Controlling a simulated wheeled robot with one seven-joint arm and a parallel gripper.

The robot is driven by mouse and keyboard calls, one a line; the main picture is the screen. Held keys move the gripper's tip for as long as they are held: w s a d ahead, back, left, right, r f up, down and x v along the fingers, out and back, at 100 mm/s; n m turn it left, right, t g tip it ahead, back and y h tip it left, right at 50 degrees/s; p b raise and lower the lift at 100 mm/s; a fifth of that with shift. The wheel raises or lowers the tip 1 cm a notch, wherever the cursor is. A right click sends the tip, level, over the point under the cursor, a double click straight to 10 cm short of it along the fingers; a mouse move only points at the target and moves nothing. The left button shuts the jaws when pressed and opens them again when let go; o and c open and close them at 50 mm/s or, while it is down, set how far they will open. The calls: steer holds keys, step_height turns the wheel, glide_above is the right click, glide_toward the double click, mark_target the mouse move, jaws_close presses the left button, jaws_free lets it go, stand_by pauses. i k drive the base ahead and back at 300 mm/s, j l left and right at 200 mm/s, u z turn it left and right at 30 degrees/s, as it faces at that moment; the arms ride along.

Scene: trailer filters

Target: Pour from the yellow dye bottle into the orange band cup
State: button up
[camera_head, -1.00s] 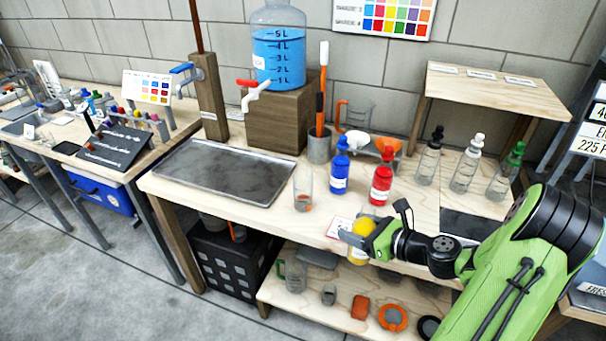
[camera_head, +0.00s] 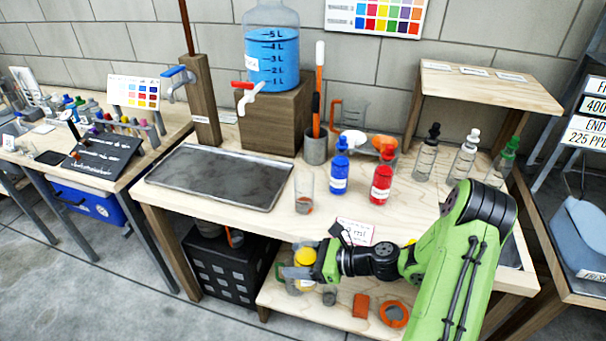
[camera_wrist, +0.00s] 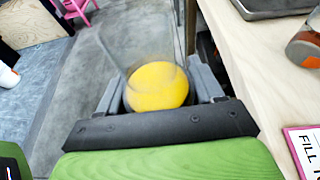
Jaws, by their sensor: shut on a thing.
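In the head view the bottle's yellow part (camera_head: 305,257) shows at the fingers. In the wrist view the bottle is clear-walled, with a round yellow area (camera_wrist: 157,86) between the fingers (camera_wrist: 160,92). My gripper holds it in front of the table's front edge, apart from the cup. The orange band cup (camera_head: 304,186) is a clear cup with orange low down, upright on the table near that edge. It also shows at the right of the wrist view (camera_wrist: 306,46).
A blue bottle (camera_head: 339,172) and a red bottle (camera_head: 381,184) stand right of the cup. A metal tray (camera_head: 232,199) lies to the left. A label card (camera_head: 355,231) lies at the front edge. A lower shelf (camera_head: 345,313) holds several items.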

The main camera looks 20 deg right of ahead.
mark_target(304, 179)
steer(key=i+j+z, duration=0.1)
steer(key=j+z, duration=0.3)
steer(key=j, duration=0.25)
steer(key=j+z, duration=0.45)
steer(key=j, duration=0.25)
steer(key=j+z, duration=0.4)
steer(key=j, duration=0.25)
steer(key=k, duration=0.05)
